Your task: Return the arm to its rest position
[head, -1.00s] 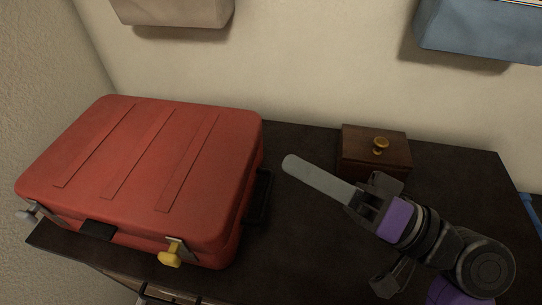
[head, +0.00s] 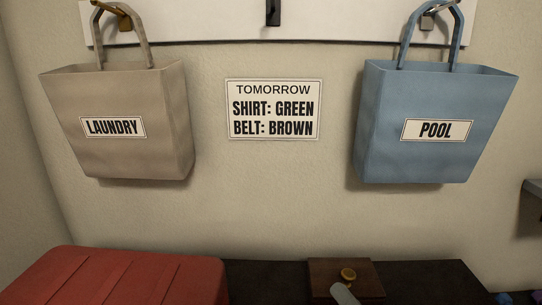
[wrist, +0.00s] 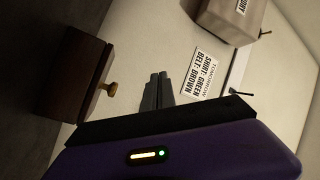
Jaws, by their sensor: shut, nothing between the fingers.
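My gripper (wrist: 157,92) shows in the wrist view with its dark fingers together and nothing between them. In the head view only a grey rounded tip, seemingly of my gripper (head: 343,294), shows at the bottom edge, in front of the wooden box. The rest of my arm is out of that view. In the wrist view the fingers are apart in the picture from the wooden box (wrist: 70,75) and its brass knob (wrist: 107,88), which lie to their left.
A red suitcase (head: 115,280) lies on the dark desk (head: 430,280). The wooden box (head: 325,278) sits by the wall. A beige LAUNDRY bag (head: 125,155) and a blue POOL bag (head: 425,90) hang above, either side of a sign (head: 272,88).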

